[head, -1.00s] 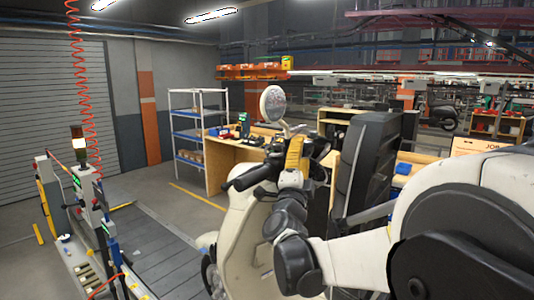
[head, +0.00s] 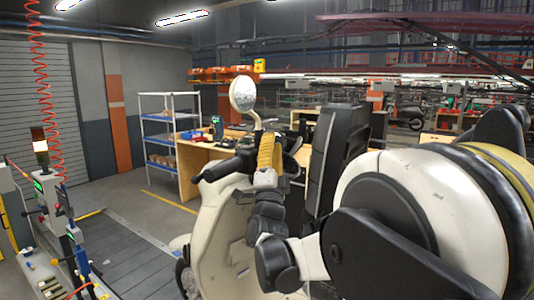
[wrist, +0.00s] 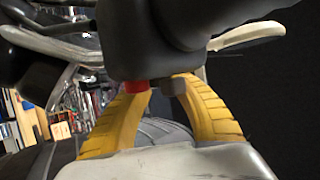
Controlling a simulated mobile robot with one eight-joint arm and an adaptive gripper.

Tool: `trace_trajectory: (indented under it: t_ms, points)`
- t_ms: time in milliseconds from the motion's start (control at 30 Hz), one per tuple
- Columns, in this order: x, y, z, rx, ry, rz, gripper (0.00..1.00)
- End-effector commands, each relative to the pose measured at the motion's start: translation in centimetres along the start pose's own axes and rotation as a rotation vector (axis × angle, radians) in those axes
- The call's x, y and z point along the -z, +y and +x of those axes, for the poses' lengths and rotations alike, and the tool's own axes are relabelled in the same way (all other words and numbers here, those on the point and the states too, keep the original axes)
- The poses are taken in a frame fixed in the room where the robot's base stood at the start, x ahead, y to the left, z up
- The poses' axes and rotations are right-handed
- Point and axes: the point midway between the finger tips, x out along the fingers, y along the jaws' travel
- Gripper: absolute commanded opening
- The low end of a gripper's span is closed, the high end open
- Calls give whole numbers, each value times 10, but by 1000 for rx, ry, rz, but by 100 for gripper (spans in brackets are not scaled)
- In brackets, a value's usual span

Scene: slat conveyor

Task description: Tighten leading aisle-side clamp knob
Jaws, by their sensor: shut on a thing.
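My gripper (head: 264,137) is at the handlebar of a cream scooter (head: 222,225), beside the mirror stem. In the wrist view its yellow fingers (wrist: 165,84) close on a dark handlebar housing (wrist: 150,45) with a red button (wrist: 136,86) and a small grey knob-like part (wrist: 173,86) on its underside. The fingertips are partly hidden by the housing. I cannot make out a clamp knob for certain in either view. The slat conveyor (head: 130,245) runs beside the scooter, whose lower body is partly hidden by my arm.
The round mirror (head: 242,94) stands above my gripper. A tall black case-like object (head: 335,155) is close to its right. A control post (head: 52,195) with a lamp stands at the left. A wooden bench (head: 190,172) and a shelf rack (head: 160,130) are behind.

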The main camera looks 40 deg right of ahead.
Motion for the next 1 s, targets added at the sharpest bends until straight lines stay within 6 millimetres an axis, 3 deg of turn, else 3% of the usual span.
trace_trajectory:
  t_ms: [333, 367, 400, 433, 767, 867, 1000]
  points:
    - [-1, 0, 0, 13, -4, -5, 0]
    - [-1, 0, 0, 13, -4, -5, 34]
    - [-1, 0, 0, 13, -4, -5, 46]
    - [-1, 0, 0, 13, -4, -5, 49]
    - [-1, 0, -3, 13, -3, -4, 49]
    - [-1, 0, -14, 13, -3, -3, 49]
    - [-1, 0, -42, 14, -4, -3, 49]
